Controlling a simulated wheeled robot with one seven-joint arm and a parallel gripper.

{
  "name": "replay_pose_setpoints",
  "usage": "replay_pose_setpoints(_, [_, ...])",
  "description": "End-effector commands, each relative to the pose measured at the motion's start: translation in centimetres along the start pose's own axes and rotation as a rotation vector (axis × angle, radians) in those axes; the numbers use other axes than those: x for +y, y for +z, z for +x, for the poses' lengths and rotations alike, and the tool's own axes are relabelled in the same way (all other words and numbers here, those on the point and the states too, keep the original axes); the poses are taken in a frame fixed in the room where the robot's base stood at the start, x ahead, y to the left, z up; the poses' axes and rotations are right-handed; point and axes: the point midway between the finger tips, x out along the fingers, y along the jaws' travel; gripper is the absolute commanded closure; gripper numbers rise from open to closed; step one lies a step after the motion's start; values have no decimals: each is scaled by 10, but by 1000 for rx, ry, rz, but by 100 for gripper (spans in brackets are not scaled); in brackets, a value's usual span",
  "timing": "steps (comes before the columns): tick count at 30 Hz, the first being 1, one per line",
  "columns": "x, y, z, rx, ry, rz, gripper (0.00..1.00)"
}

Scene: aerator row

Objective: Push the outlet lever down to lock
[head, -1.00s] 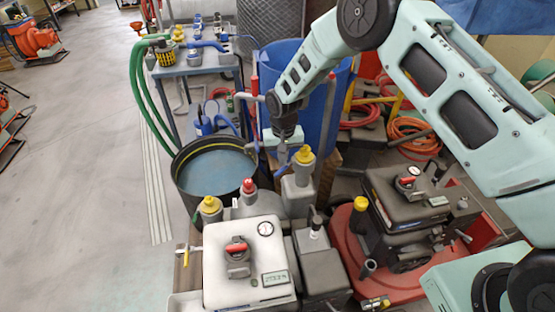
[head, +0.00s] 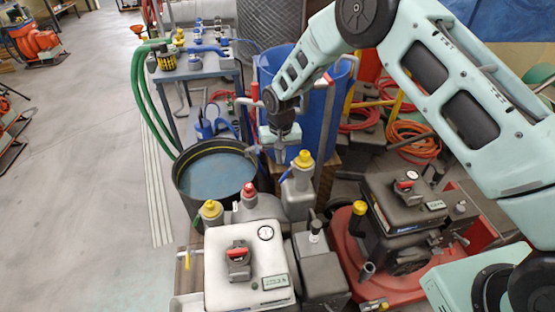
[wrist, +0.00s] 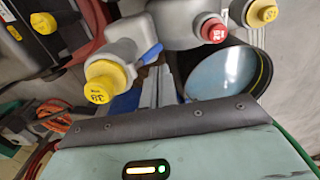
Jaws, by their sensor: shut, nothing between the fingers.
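The outlet lever, a short blue handle (head: 286,174), juts out at a slant from the grey outlet body (head: 298,188) with a yellow cap (head: 304,158). In the wrist view the lever (wrist: 150,54) slopes up and outward beside that large yellow cap (wrist: 105,82). My gripper (head: 279,157) is shut and empty, pointing down just above and beside the lever in the head view. I cannot tell whether its tip touches the lever. The gripper housing fills the bottom of the wrist view.
A red-capped fitting (head: 249,190) and another yellow-capped one (head: 211,209) stand nearby, behind a white unit (head: 250,262). A round dark tub (head: 215,170) lies to the left. A blue barrel (head: 318,105) stands behind my gripper. Open floor spreads at far left.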

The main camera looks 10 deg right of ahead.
Motion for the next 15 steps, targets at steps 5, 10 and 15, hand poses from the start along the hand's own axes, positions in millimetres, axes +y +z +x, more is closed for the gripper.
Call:
replay_pose_setpoints(5, [-3, 0, -20, 0, 0, -1, 100])
replay_pose_setpoints(10, [-7, 0, -36, 1, -1, -1, 100])
replay_pose_setpoints(15, [-10, 0, -52, 0, -1, 0, 100])
